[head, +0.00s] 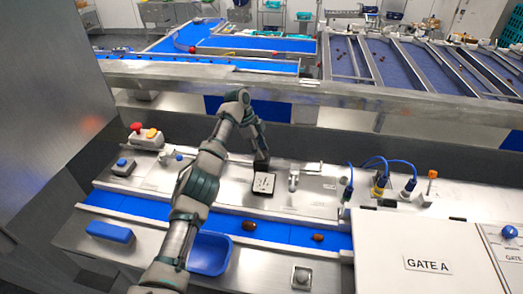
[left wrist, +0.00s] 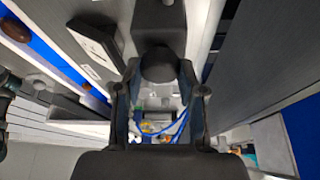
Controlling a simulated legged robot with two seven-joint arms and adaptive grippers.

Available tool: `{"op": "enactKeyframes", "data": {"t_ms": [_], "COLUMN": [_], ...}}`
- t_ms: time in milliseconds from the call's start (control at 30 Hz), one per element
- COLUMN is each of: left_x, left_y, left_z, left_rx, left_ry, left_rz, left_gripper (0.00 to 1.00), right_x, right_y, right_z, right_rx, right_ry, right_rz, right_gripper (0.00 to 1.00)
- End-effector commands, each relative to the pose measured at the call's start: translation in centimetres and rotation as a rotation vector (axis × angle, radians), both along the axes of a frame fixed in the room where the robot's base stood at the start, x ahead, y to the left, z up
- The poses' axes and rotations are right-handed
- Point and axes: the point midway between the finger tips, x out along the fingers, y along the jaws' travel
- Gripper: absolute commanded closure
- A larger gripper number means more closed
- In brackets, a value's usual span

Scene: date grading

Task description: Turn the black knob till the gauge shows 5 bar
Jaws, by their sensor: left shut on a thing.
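The black knob (left wrist: 158,64) sits between the fingertips of my left gripper (left wrist: 160,72) in the left wrist view, with a dark block right behind it. The fingers are shut on it from both sides. In the head view my left gripper (head: 261,150) reaches down to the panel just behind the gauge, and the knob cannot be made out clearly there. The gauge (head: 264,183) has a white square face with a dark frame; its needle reading is too small to tell. It also shows edge-on in the left wrist view (left wrist: 96,42). My right gripper is not in view.
A blue belt (head: 275,232) with brown dates runs in front of the panel. A blue bin (head: 210,254) stands before it. A red-topped button box (head: 146,136) is at left, a metal lever (head: 293,179) right of the gauge, and blue cables (head: 378,162) farther right.

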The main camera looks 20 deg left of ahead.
Motion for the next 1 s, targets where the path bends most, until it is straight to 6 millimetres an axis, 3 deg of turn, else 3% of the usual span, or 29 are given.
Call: {"op": "enactKeyframes", "data": {"t_ms": [100,133,200,667,1000], "left_x": [0.20,0.20,0.17,-0.02,-0.28], "left_y": [0.11,0.11,0.09,0.11,0.08], "left_z": [0.49,0.49,0.44,0.11,0.05], "left_rx": [0.001,0.001,0.001,0.001,0.003], "left_ry": [-0.014,-0.014,-0.013,-0.005,-0.007], "left_rz": [0.003,0.003,0.003,0.035,0.353], "left_gripper": [0.95,0.53,0.36,0.35,0.35], "right_x": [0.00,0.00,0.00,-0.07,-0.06], "right_y": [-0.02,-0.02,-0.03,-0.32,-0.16], "right_z": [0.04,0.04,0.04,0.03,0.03], "right_rx": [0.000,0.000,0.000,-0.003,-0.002], "right_ry": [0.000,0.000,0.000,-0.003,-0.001], "right_rz": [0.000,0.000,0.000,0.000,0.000], "right_gripper": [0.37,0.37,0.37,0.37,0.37]}}
